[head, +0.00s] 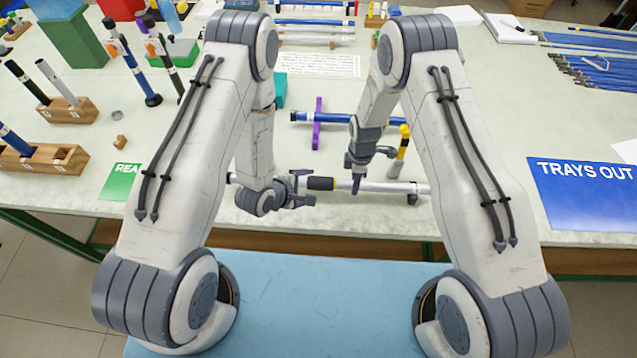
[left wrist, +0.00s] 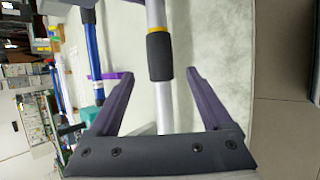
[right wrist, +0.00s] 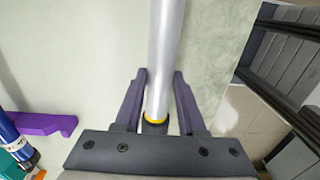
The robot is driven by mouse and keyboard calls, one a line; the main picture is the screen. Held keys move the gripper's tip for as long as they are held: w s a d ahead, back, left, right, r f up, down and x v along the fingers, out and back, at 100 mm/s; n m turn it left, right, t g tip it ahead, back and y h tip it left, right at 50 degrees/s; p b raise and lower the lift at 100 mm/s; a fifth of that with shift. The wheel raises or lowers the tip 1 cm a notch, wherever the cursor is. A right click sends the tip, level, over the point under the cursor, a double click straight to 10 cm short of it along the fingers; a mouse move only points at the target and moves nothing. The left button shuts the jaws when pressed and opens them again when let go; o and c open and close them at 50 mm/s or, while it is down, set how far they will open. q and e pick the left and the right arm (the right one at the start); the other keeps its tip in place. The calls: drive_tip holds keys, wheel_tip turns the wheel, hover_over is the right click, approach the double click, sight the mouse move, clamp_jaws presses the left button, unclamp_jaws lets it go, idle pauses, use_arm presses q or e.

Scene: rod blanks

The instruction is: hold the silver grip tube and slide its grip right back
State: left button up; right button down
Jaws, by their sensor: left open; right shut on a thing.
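The silver grip tube (head: 380,187) lies level, left to right, near the front edge of the bench in the head view. Its black grip (head: 321,184) sits between my two grippers and also shows in the left wrist view (left wrist: 159,57), with a yellow band at its far end. My right gripper (head: 355,186) is shut on the bare silver tube (right wrist: 166,50), right of the grip. My left gripper (head: 308,188) is open. In the left wrist view its fingers (left wrist: 160,74) stand apart on either side of the tube, near the grip's lower end.
A blue tube (head: 350,118) lies behind on a purple stand (head: 318,130). A yellow-and-black post (head: 401,152) stands near the silver tube's right end. Wooden blocks (head: 68,110) with upright rods are at left. A blue "TRAYS OUT" mat (head: 585,200) lies right.

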sight(316, 184)
use_arm(q)
drive_tip(key=x, duration=0.7)
drive_tip(key=shift+w+d+f, duration=0.1)
drive_tip(key=shift+w+f, duration=0.1)
drive_tip(key=shift+f, duration=0.05)
clamp_jaws()
